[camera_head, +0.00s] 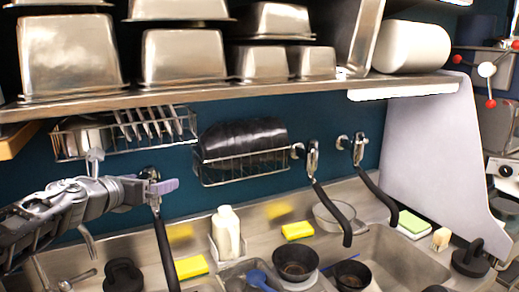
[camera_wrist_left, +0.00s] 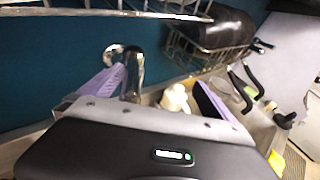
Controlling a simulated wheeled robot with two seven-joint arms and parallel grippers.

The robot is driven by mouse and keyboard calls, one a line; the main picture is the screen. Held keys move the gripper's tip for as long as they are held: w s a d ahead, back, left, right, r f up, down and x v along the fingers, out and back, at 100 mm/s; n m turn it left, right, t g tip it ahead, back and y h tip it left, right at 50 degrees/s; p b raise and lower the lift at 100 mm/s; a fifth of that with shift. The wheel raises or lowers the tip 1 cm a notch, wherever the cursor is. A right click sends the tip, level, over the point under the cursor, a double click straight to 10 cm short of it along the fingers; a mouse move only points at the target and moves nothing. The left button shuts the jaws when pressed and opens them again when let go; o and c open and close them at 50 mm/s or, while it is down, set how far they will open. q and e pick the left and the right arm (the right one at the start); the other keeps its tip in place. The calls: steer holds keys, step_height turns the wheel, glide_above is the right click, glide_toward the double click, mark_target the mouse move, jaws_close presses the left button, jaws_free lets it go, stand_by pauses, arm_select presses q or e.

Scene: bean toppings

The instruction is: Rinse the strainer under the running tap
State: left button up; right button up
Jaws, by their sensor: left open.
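My left gripper (camera_head: 160,187) is open, its purple fingertips high beside the leftmost wall tap. In the left wrist view, that tap's chrome fitting (camera_wrist_left: 132,72) shows between the parted fingers (camera_wrist_left: 160,84), nearer the left one; I cannot tell whether they touch it. The tap's black spout (camera_head: 164,245) hangs below. Two more black-spouted taps, a middle one (camera_head: 331,212) and a right one (camera_head: 377,192), are on the wall. A round greyish bowl-like thing (camera_head: 323,217), possibly the strainer, is behind the middle spout. No running water can be made out. My right gripper is not in view.
Black bowls (camera_head: 296,262) stand at the front of the sink. A white bottle (camera_head: 227,232), yellow sponges (camera_head: 192,267) and a blue utensil (camera_head: 260,278) are around it. A wire rack (camera_head: 240,172) and a shelf of metal pans (camera_head: 250,92) limit room above.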

arm_select(q)
steer(key=shift+d, duration=0.2)
steer(key=d+p+v, duration=0.2)
steer(key=p+v, duration=0.2)
steer(key=v, duration=0.4)
steer(key=shift+s+a+p, duration=0.3)
steer(key=shift+s+a, duration=0.05)
stand_by(0.5)
steer(key=shift+r, duration=0.15)
